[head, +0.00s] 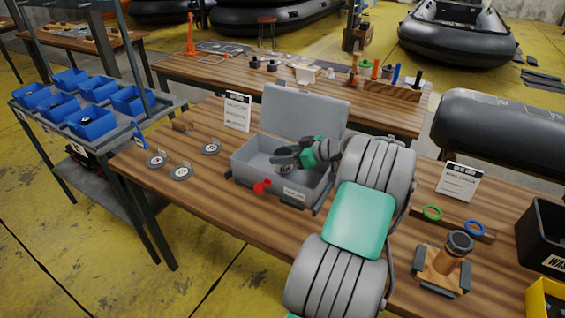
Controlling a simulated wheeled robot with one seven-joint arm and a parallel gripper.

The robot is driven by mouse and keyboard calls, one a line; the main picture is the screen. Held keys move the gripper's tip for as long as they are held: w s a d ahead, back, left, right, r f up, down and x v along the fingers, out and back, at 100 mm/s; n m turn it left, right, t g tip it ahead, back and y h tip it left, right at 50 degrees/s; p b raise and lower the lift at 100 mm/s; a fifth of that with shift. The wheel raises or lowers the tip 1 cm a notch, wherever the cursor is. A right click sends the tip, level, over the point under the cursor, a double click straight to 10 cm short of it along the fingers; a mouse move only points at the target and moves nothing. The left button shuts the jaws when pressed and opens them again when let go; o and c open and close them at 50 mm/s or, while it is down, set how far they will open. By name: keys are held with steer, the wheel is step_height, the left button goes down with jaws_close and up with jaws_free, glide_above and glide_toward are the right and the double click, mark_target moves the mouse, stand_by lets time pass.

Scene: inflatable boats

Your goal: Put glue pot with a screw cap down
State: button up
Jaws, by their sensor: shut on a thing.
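My gripper (288,160) is over the open grey box (248,166) on the wooden table. It is shut on a small dark, rounded thing (283,168), which I take to be the glue pot. The fingers and wrist cover much of it, so its screw cap cannot be made out. The pot is at or just above the box's inside; I cannot tell whether it touches the floor of the box. The box's lid (305,108) stands raised behind.
Round discs (181,172) lie to the left, with a white sign (237,112) behind. Table in front of the box is clear.

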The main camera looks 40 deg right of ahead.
steer(key=shift+w+d+f, duration=0.15)
steer(key=shift+w+f, duration=0.15)
steer(key=shift+f, duration=0.05)
steer(key=shift+w+d+f, duration=0.1)
steer(key=shift+w+f, duration=0.05)
steer(key=shift+f, duration=0.9)
steer(key=shift+w+f, duration=0.1)
steer(key=shift+f, duration=0.9)
steer(key=o, duration=1.5)
steer(key=shift+r, duration=0.1)
steer(key=shift+s+r+p, duration=0.1)
steer(key=shift+r+p, duration=0.15)
steer(key=shift+p, duration=0.05)
steer(key=v, duration=1.1)
steer(key=shift+s+b, duration=0.35)
steer(key=shift+b, duration=0.05)
